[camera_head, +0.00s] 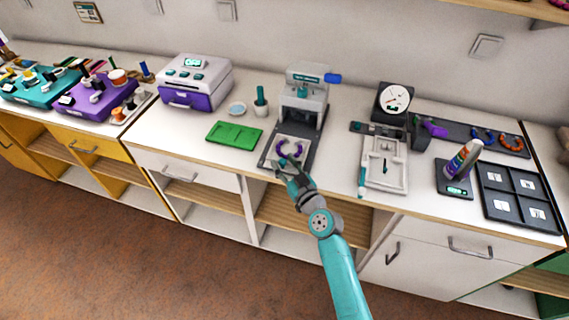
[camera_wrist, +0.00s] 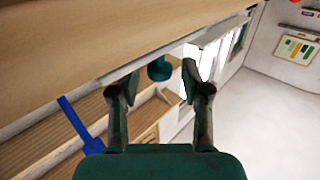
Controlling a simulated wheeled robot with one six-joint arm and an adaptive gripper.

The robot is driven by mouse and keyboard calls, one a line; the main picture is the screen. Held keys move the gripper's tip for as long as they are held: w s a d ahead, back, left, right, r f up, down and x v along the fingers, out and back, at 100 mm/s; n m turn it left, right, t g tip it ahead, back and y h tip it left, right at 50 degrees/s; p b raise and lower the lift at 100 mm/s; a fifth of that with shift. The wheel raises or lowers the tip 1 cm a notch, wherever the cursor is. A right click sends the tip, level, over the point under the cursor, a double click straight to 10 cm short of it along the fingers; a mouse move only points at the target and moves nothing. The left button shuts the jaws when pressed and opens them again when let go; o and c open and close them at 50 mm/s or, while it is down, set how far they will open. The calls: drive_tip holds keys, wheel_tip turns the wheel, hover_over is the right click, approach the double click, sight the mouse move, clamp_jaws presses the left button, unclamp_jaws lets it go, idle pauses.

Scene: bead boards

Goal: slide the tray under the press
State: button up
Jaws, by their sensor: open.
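The press (camera_head: 304,88) is a grey-white machine with a blue handle (camera_head: 333,78), standing on a dark base (camera_head: 313,137) at the back of the counter. A pale tray (camera_head: 291,139) carrying curved purple pieces lies on the front part of that base, in front of the press. My gripper (camera_head: 285,163) is at the tray's front edge in the head view and partly covers it. In the wrist view my gripper (camera_wrist: 152,78) is open, with a teal knob (camera_wrist: 159,68) showing between and beyond its fingers. I cannot tell whether the fingers touch it.
A green board (camera_head: 235,133) and a teal-topped cup (camera_head: 260,103) stand left of the press. A white fixture (camera_head: 384,166) and a dial gauge (camera_head: 393,98) stand to the right. A dark compartment tray (camera_head: 519,195) lies further right. The wooden counter edge runs close below my gripper.

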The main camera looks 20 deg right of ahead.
sight(288, 161)
clamp_jaws()
drive_tip(key=shift+w+d, duration=0.55)
drive_tip(key=shift+w, duration=0.3)
drive_tip(key=shift+w+d, duration=0.5)
drive_tip(key=shift+w, duration=0.3)
unclamp_jaws()
drive_tip(key=v, duration=1.2)
